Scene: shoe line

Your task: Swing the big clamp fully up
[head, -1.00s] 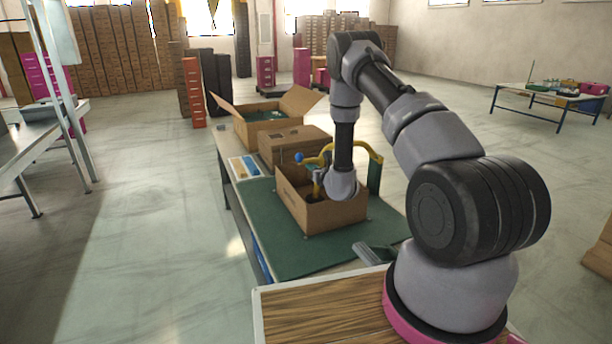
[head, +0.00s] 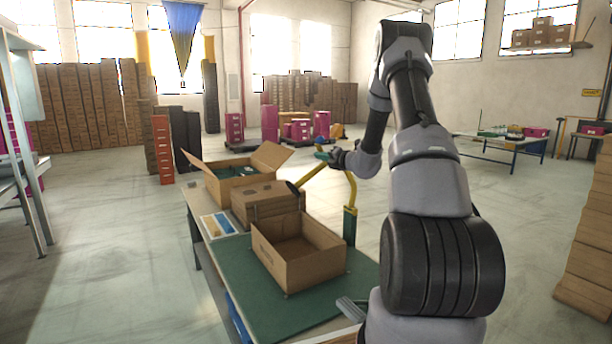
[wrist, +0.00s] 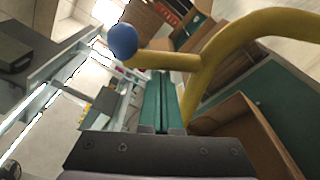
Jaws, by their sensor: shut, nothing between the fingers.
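The big clamp has a yellow bent arm (head: 314,174) on a green post (head: 349,226) at the right rear side of the open box. Its arm is raised above the box, with a dark pad at its left end. My gripper (head: 321,155) is up by the top of the yellow arm. Its green fingers (wrist: 163,100) are shut and empty, with the yellow bar around their tips; contact is unclear.
An empty cardboard box (head: 290,275) stands open on the green mat (head: 240,280) below the clamp. A closed carton (head: 262,205) and an open-flapped carton (head: 218,190) stand behind it. A grey handle-like piece (head: 352,309) lies at the bench's front.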

